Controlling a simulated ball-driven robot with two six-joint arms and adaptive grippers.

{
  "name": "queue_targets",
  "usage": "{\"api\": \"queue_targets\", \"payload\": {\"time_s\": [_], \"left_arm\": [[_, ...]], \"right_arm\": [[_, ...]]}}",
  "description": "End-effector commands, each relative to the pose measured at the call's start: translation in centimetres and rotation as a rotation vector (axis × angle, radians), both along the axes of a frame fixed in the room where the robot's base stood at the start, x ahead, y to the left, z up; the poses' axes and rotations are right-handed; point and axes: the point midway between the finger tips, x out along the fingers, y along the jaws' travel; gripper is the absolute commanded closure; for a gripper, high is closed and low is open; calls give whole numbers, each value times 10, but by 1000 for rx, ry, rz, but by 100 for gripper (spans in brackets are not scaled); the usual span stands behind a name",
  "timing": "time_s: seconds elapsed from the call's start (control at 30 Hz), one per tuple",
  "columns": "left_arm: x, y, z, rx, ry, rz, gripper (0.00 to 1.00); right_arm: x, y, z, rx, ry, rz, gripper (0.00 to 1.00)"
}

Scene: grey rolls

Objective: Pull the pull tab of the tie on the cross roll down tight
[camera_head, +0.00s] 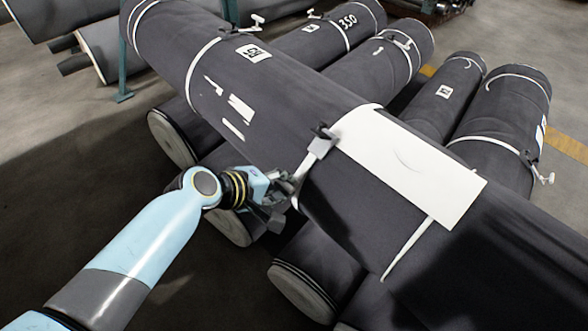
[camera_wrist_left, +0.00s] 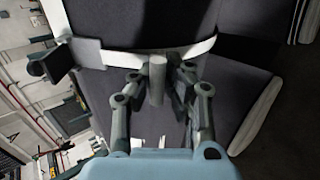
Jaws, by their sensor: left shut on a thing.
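The cross roll (camera_head: 285,95) is a thick dark grey roll lying slantwise over the other rolls. A white tie (camera_head: 303,180) goes around it beside a white sheet, with a dark and light buckle (camera_head: 320,141) on top. In the left wrist view the white tie band (camera_wrist_left: 130,60) crosses the roll, with the buckle (camera_wrist_left: 70,62) at the left. My left gripper (camera_head: 290,186) is at the near side of the cross roll, below the buckle. It is shut on the grey pull tab (camera_wrist_left: 157,72), which stands between its fingers by the band. My right gripper is not in view.
A white sheet (camera_head: 405,165) lies on the cross roll. Several grey rolls with white ties lie beneath, such as one at the right (camera_head: 505,115). Their round ends (camera_head: 303,291) stick out below my arm. Open floor (camera_head: 70,150) is at the left.

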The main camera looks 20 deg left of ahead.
Motion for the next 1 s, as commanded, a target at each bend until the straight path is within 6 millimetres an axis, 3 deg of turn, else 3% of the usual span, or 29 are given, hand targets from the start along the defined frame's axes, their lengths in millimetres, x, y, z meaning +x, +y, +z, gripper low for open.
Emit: {"api": "queue_targets", "payload": {"time_s": [0.33,0.37,0.57,0.83,1.0], "left_arm": [[-6,1,-5,-5,7,-2,100],[-6,1,-5,-5,7,-2,86],[-6,1,-5,-4,6,-2,61],[-5,2,-3,-2,3,-1,61],[-17,10,6,1,2,-1,61]], "right_arm": [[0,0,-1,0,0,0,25],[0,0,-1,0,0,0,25],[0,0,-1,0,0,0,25],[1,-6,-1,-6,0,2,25],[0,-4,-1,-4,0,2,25]]}}
